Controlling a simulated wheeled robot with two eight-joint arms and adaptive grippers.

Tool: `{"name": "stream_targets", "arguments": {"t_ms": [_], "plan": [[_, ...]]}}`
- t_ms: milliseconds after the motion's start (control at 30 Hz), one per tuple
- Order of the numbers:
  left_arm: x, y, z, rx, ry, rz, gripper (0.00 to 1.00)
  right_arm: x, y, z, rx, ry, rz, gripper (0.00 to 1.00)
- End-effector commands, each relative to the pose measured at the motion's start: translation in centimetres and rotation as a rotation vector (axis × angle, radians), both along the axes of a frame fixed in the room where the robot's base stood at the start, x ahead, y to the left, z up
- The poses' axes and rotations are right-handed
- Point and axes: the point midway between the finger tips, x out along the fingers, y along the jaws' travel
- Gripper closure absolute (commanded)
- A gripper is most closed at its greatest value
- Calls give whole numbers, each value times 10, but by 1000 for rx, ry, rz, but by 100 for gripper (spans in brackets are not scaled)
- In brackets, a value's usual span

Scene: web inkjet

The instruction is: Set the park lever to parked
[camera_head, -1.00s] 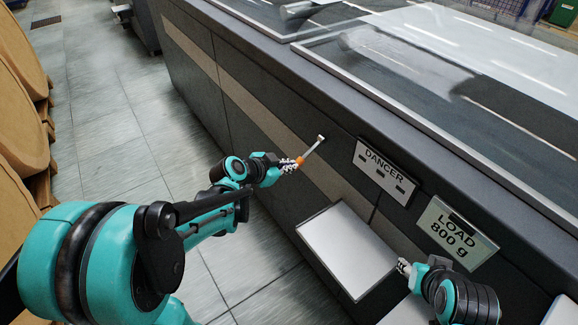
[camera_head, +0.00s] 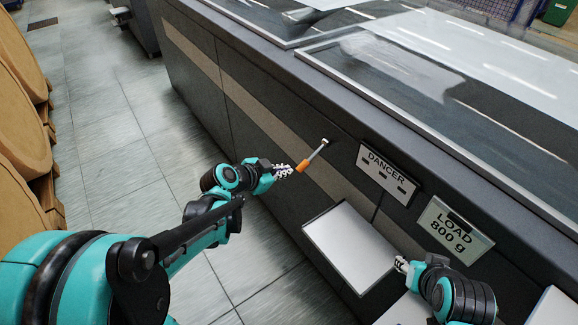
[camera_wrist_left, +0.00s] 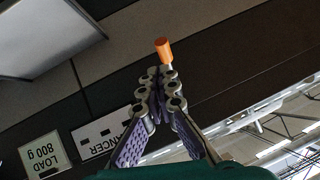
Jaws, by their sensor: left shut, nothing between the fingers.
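The park lever (camera_head: 316,155) is a metal bar with an orange grip on the dark machine front. In the head view it slants from its pivot at upper right down to the grip at lower left. The orange grip also shows in the left wrist view (camera_wrist_left: 163,49), just beyond the fingertips. My left gripper (camera_head: 290,170) is shut and empty, a little to the left of the orange grip; in the wrist view its fingertips (camera_wrist_left: 160,72) meet near the lever. I cannot tell whether they touch it. My right gripper (camera_head: 402,264) is near the white shelf; its jaws are too small to judge.
A DANCER panel (camera_head: 386,174) and a LOAD 800 g display (camera_head: 455,229) are on the machine front, right of the lever. A white shelf (camera_head: 347,247) juts out below. Large brown rolls (camera_head: 22,120) stand at the left. The floor between is clear.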

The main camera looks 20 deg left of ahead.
Motion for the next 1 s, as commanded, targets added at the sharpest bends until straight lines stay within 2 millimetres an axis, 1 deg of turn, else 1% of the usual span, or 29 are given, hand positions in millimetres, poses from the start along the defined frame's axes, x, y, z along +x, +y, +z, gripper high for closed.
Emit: {"name": "stream_targets", "arguments": {"t_ms": [33,200,300,400,567,1000], "plan": [[-9,5,4,0,0,3,100,0,0,4,0,0,0,60],[-35,19,11,-1,-1,5,100,0,0,12,0,0,0,60],[-46,25,14,-1,0,4,100,0,0,14,0,0,0,60],[-53,28,15,-1,-1,1,100,0,0,16,0,0,0,60],[-56,29,15,-1,-1,0,100,0,0,16,0,0,0,60],[-56,29,15,-1,0,1,100,0,0,16,0,0,0,60]]}}
